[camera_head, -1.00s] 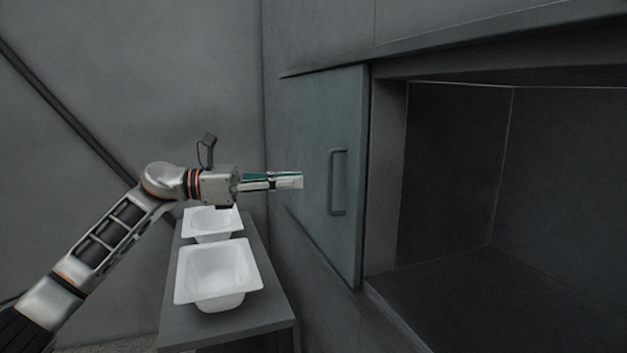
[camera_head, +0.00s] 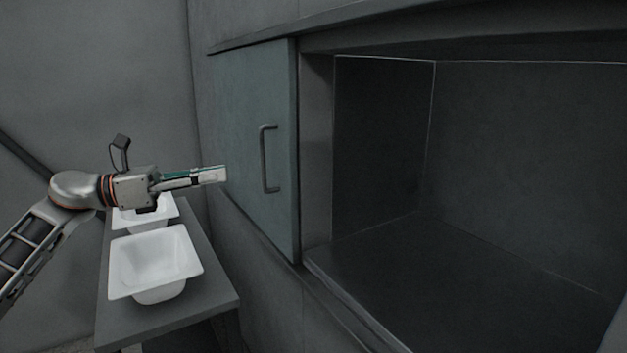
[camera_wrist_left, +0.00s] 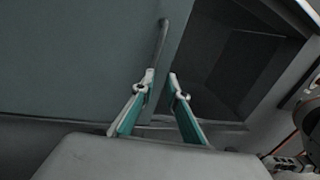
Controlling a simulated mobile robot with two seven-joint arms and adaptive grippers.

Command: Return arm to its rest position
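My left gripper (camera_head: 222,174) reaches in from the left, pointing right toward the sliding cabinet door. Its fingers, with teal inner sides, show a gap between their tips in the left wrist view (camera_wrist_left: 163,80); nothing is seen between them. The grey-green door (camera_head: 240,110) has a dark upright bar handle (camera_head: 265,158). In the head view the fingertips are left of the handle and look apart from it. In the wrist view the handle (camera_wrist_left: 163,42) lies beyond the left fingertip. My right gripper is out of view.
Two white basins stand on a dark bench under my left arm: a near one (camera_head: 153,262) and a far one (camera_head: 163,211), partly hidden by the gripper. The bench edge (camera_head: 215,305) is bare. Right of the door is an open, empty dark compartment (camera_head: 460,260).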

